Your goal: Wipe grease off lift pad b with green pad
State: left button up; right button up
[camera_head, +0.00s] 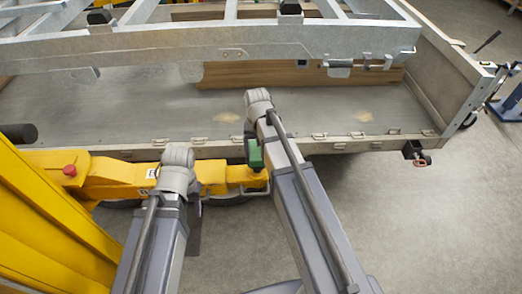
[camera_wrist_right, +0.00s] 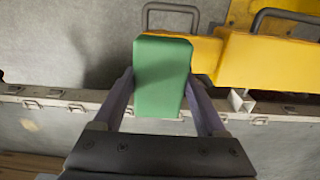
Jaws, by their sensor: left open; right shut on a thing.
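The green pad (camera_head: 255,153) is held by my right gripper (camera_head: 257,172), over the right end of the yellow arm of the lift. In the right wrist view the green pad (camera_wrist_right: 162,75) sits between both fingers of my right gripper (camera_wrist_right: 160,90), in front of the trailer's side edge and yellow metal. My left gripper (camera_head: 196,210) is open, left of the pad, beside the yellow arm and partly hidden by its own wrist. I cannot tell which part is lift pad b, and no grease on it can be made out.
The yellow lift arm (camera_head: 110,175) runs along the trailer's near rail (camera_head: 350,143). The grey trailer bed (camera_head: 120,110) has two tan patches, and a wooden board (camera_head: 260,74) lies behind. A galvanised frame (camera_head: 150,45) spans above. Bare floor (camera_head: 430,220) is clear at right.

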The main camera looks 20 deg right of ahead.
jog(key=shift+a, duration=0.15)
jog(key=shift+w+a, duration=0.3)
jog(key=shift+a, duration=0.5)
jog(key=shift+w+a, duration=0.25)
jog(key=shift+a, duration=0.5)
notch_tip(320, 180, up, 6)
jog(key=p, duration=0.6)
notch_tip(320, 180, up, 3)
jog(key=p, duration=0.3)
